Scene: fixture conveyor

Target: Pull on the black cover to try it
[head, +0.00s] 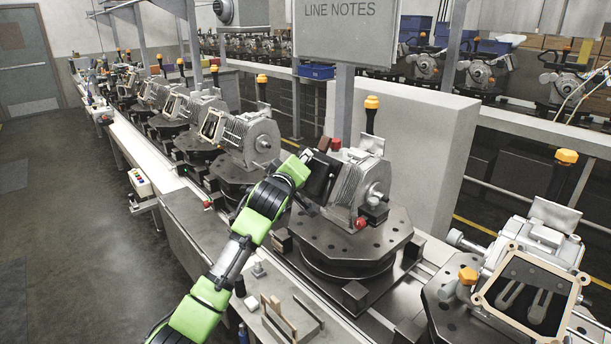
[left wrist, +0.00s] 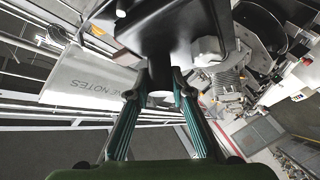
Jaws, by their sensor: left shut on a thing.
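The black cover (head: 319,174) sits on the left side of a grey finned motor (head: 357,187) on a round dark turntable (head: 345,250). In the left wrist view the cover (left wrist: 165,28) fills the top centre, with a dark stem coming down between my fingers. My left gripper (head: 304,160) is at the cover in the head view, its fingertips partly hidden. In the left wrist view the left gripper (left wrist: 158,90) is shut on the cover's narrow part, one teal finger on each side. I cannot tell whether the cover sits fully against the motor. My right gripper is not in view.
Several more motors on turntables line the conveyor, one with an open front frame (head: 528,297) at lower right. A "LINE NOTES" board (head: 347,22) hangs above. A pale grey block (head: 415,150) stands behind the motor. Floor on the left is clear.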

